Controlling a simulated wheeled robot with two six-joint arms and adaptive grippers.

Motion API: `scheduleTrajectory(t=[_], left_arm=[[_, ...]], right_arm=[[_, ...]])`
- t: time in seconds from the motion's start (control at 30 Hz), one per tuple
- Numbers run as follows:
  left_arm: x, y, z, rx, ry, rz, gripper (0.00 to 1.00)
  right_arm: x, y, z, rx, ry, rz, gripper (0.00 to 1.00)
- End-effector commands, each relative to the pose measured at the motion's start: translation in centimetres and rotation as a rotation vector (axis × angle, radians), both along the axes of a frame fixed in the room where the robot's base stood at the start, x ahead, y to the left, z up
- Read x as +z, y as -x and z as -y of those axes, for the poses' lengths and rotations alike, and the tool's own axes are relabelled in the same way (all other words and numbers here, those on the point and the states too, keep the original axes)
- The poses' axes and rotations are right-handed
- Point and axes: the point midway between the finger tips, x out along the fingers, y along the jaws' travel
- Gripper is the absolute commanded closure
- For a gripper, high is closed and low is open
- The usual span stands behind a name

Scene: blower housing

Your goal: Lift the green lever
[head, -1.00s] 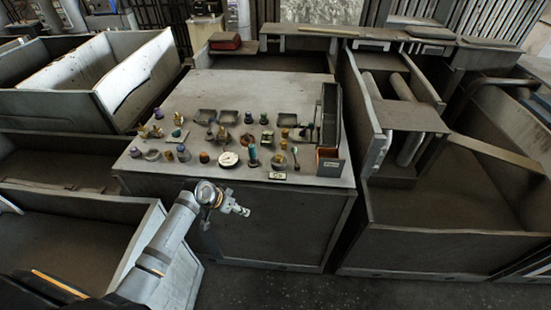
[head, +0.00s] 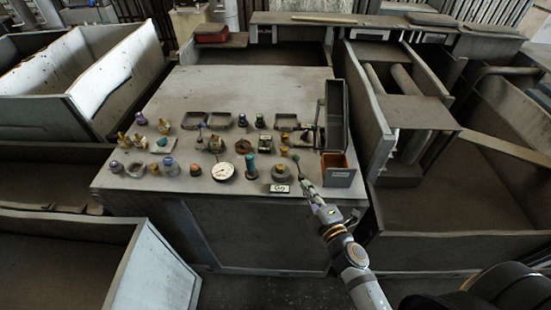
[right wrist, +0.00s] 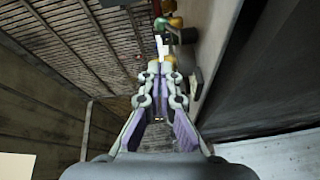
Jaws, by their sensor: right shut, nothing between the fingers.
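The green lever (head: 296,158) is a thin upright stick with a small green tip, near the right front of the grey control panel (head: 140,175). My right gripper (head: 307,186) comes in from the lower right, with its tips at the panel's front edge, close to the lever's foot. It is shut and empty. In the right wrist view the closed fingertips (right wrist: 160,66) point toward a green part (right wrist: 160,24) and a pale stick. I cannot tell whether they touch it. My left gripper is out of view.
An open box with an orange inside (head: 338,168) stands just right of the lever, with a tall dark panel (head: 336,113) behind it. A labelled plate (head: 280,188), a gauge (head: 223,172) and several knobs are to the left. The floor in front is clear.

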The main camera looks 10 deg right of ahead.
Motion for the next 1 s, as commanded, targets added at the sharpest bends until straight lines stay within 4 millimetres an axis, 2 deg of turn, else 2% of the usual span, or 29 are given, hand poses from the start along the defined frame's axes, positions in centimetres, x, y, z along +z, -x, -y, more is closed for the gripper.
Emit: scheduleTrajectory(t=[0.17, 0.4, 0.6, 0.8, 1.0], left_arm=[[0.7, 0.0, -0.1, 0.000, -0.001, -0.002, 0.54], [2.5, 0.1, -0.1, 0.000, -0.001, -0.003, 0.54], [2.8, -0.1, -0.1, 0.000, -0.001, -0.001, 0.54], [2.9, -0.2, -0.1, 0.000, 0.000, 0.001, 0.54], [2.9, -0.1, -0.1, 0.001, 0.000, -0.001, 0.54]], right_arm=[[0.2, -0.9, -0.1, -0.001, -0.001, 0.001, 1.00], [0.2, -5.4, -0.7, 0.000, -0.003, 0.002, 1.00], [-0.3, -8.6, -1.1, -0.001, -0.005, 0.000, 1.00], [-0.5, -9.9, -1.3, -0.001, -0.005, -0.001, 1.00], [-0.5, -10.0, -1.3, -0.001, -0.005, -0.001, 1.00]])
